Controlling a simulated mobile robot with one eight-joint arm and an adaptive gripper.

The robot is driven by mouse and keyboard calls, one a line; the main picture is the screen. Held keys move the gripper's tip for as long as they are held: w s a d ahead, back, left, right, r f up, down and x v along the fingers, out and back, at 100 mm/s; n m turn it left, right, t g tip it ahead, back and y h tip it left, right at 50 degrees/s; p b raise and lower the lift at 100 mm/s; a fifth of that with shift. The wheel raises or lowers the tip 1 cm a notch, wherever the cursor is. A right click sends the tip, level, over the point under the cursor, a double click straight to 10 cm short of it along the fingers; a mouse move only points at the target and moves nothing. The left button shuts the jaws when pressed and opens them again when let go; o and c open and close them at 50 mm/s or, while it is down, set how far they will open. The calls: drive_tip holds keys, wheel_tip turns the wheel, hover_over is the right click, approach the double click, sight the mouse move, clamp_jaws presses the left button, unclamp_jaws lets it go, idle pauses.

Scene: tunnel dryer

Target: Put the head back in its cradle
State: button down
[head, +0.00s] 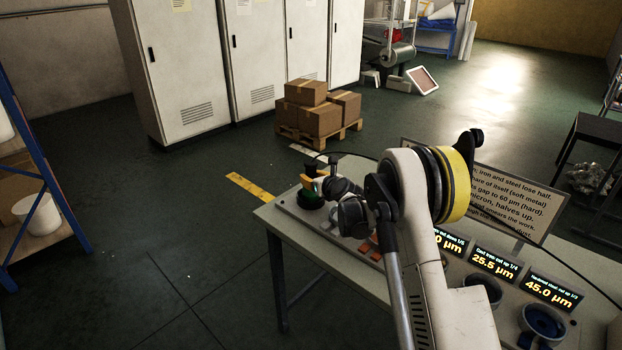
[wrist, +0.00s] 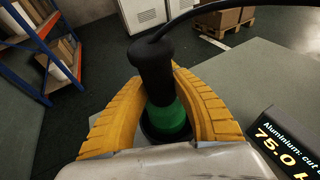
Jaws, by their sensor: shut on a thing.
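The head, a black cylinder with a green lower part (wrist: 166,118) and a black cable from its top, stands between the two yellow fingers of my gripper (wrist: 158,82) in the wrist view. The fingers are shut on it. In the head view, my gripper (head: 314,184) is at the left end of the bench, with the green part (head: 309,199) just beneath it. A dark round base, likely the cradle (head: 311,204), shows around the bottom of the green part. I cannot tell whether the head is fully seated in it. My wrist hides part of this area.
The bench (head: 275,226) carries lit displays (head: 495,262), dark round cups (head: 483,287) and a text sign (head: 520,207) to the right. A cable crosses behind my arm. Boxes on a pallet (head: 318,132), cabinets (head: 180,65) and a blue shelf (head: 45,170) stand beyond; the floor between is clear.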

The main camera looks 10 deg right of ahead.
drive_tip(key=c, duration=1.1)
unclamp_jaws()
drive_tip(key=shift+s+d+r, duration=0.1)
drive_tip(key=shift+s+r, duration=0.15)
drive_tip(key=s+a+r+n+g+p, duration=0.1)
drive_tip(key=s+r+n+g+p, duration=0.1)
drive_tip(key=s+r+n, duration=0.9)
drive_tip(key=s+a+r+n+g+p, duration=0.1)
drive_tip(key=s+r+n, duration=0.35)
drive_tip(key=s, duration=1.15)
drive_tip(key=s+n+g+h, duration=0.1)
drive_tip(key=s+n, duration=0.5)
drive_tip(key=s, duration=0.3)
drive_tip(key=s+d+n+g+h, duration=0.1)
drive_tip(key=s+n, duration=0.4)
drive_tip(key=s, duration=0.3)
drive_tip(key=s+f+n+g+h, duration=0.1)
drive_tip(key=s+n, duration=0.5)
drive_tip(key=s, duration=0.3)
drive_tip(key=shift+s+d+n+g, duration=0.3)
drive_tip(key=shift+d+n, duration=0.05)
drive_tip(key=shift+d, duration=0.05)
